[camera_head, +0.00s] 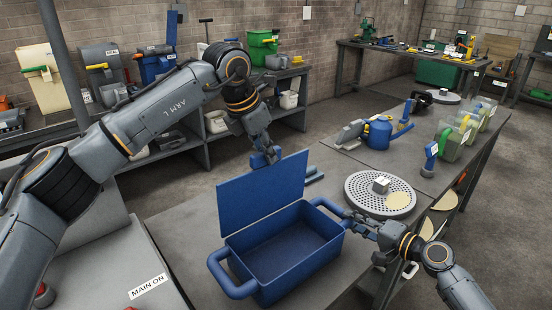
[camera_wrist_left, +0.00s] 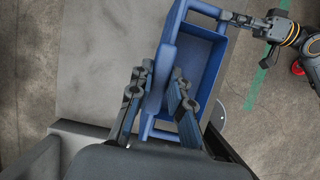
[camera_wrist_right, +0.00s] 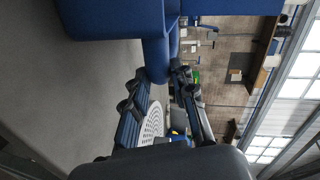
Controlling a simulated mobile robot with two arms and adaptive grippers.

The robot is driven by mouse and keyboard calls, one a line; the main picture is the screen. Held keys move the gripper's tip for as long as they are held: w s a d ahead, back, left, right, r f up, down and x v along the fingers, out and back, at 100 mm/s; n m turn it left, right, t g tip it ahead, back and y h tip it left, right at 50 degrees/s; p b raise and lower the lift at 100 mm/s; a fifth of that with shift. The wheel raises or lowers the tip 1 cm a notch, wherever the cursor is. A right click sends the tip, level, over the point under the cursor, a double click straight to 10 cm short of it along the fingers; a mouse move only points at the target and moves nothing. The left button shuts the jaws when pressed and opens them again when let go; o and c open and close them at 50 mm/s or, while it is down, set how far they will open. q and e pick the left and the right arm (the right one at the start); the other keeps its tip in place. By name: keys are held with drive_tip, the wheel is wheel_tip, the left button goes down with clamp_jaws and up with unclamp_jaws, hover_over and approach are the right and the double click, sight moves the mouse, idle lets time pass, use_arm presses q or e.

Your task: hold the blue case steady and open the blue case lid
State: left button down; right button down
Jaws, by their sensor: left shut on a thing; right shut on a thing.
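The blue case (camera_head: 290,285) stands on the grey table with its lid (camera_head: 262,190) raised and its inside empty. My left gripper (camera_head: 265,157) is shut on the lid's upper edge. In the left wrist view the lid (camera_wrist_left: 156,85) is seen nearly edge-on between the fingers, beside the open case (camera_wrist_left: 200,55). My right gripper (camera_head: 352,220) is shut on the case's right handle (camera_head: 328,204). In the right wrist view the handle (camera_wrist_right: 156,60) passes between the fingertips, and the case wall (camera_wrist_right: 110,18) is above it.
A round perforated plate (camera_head: 378,208) with a small block on it lies right of the case, near my right gripper. A blue can (camera_head: 379,133) and several clear-sided containers stand farther back. Bare tabletop (camera_head: 345,172) lies behind the case.

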use_arm(q)
drive_tip(key=shift+w+a+f, duration=0.15)
drive_tip(key=shift+w+a, duration=0.75)
use_arm(e)
drive_tip(key=shift+s+f, duration=0.2)
drive_tip(key=shift+f, duration=0.3)
use_arm(q)
drive_tip(key=c, duration=1.3)
unclamp_jaws()
drive_tip(key=shift+o, duration=0.4)
drive_tip(key=v, duration=1.2)
drive_tip(key=shift+s, duration=0.2)
drive_tip(key=shift+w+r, duration=0.15)
drive_tip(key=shift+r, duration=0.1)
use_arm(e)
drive_tip(key=shift+w+r, duration=0.2)
drive_tip(key=shift+r, duration=0.25)
